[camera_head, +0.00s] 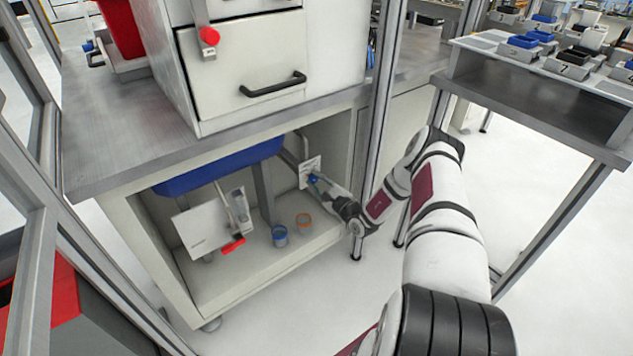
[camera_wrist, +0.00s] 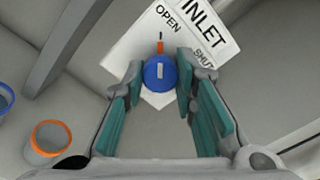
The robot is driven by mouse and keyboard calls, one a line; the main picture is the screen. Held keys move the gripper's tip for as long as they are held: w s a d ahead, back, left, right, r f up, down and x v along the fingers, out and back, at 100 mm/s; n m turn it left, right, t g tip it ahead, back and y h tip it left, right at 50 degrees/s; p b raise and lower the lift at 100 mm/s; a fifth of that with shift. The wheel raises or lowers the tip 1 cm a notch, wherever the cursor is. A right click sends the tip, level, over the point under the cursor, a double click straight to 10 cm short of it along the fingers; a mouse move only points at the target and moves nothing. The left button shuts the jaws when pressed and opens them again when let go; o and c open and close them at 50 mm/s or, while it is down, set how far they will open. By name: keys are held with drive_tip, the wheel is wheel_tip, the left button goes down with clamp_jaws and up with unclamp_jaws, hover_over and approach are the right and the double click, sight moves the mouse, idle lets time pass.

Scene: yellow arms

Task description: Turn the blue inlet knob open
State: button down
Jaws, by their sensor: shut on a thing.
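The blue inlet knob (camera_wrist: 160,73) sits on a white plate (camera_wrist: 140,45) marked INLET, OPEN and SHUT. It has a pale mark on its face. An orange pointer with a dark tip stands above it in the wrist view, pointing up towards the side of the word OPEN; SHUT is to the right. My gripper (camera_wrist: 159,82) has its teal-padded fingers on either side of the knob and is shut on it. In the head view the knob (camera_head: 313,178) shows small at the tip of my gripper (camera_head: 320,184), inside the cabinet under the bench.
An orange-rimmed cup (camera_head: 303,221) and a blue-rimmed cup (camera_head: 279,236) stand on the cabinet floor. A blue basin (camera_head: 218,168) hangs above. A white panel with a red handle (camera_head: 232,245) is at left. A metal post (camera_head: 382,100) rises close to my arm.

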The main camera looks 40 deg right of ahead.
drive_tip(key=shift+f, duration=0.1)
drive_tip(key=c, duration=1.3)
unclamp_jaws()
drive_tip(key=s, duration=1.2)
drive_tip(key=shift+d, duration=0.2)
